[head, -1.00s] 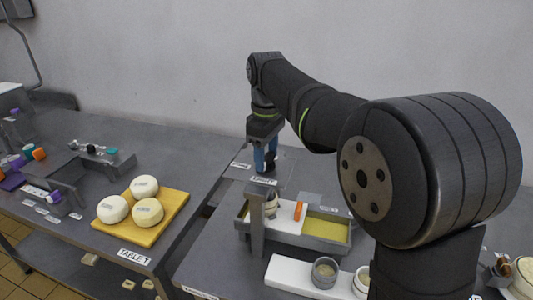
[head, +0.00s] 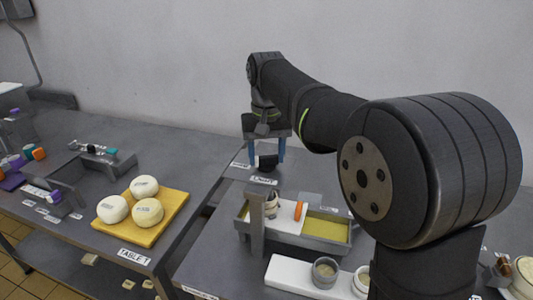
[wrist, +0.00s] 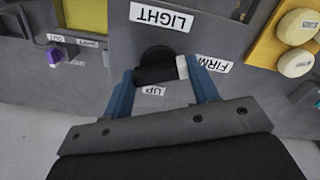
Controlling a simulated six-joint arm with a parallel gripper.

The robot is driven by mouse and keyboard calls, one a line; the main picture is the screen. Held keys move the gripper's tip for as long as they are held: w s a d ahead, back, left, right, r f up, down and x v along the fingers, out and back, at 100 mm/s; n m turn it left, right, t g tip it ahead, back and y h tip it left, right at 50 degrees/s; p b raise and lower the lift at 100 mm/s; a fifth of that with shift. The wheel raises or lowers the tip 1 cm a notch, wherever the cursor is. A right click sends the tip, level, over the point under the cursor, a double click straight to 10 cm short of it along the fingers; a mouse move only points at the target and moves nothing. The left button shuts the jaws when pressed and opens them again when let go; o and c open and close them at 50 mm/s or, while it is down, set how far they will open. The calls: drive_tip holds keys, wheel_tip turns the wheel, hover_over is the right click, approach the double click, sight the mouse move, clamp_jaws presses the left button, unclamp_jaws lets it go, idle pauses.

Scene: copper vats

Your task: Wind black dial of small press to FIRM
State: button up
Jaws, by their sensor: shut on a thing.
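The black dial (wrist: 157,74) sits on a grey panel between the blue fingers of my gripper (wrist: 160,73) in the wrist view. The gripper is shut on the dial, one finger at each end of its bar. The white end of the bar points right, towards the FIRM label (wrist: 213,64). The LIGHT label (wrist: 162,17) and the UP label (wrist: 153,90) also show there. In the head view the dial (head: 268,161) is between the fingertips of my gripper (head: 267,157), behind a grey post. The rest of the press is hard to make out.
A grey tray (head: 297,237) with a yellow section stands in front of the dial. A white board (head: 291,273) with small cups lies nearer. The left table holds a yellow board (head: 176,207) with three white rounds. The wall is behind.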

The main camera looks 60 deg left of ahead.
sight(266, 157)
drive_tip(key=shift+r+m, duration=0.1)
drive_tip(key=shift+m, duration=1.5)
drive_tip(key=o, duration=1)
wheel_tip(266, 157, up, 17)
drive_tip(key=shift+r, duration=0.15)
wheel_tip(266, 157, down, 18)
drive_tip(key=shift+r, duration=0.25)
idle(0.5)
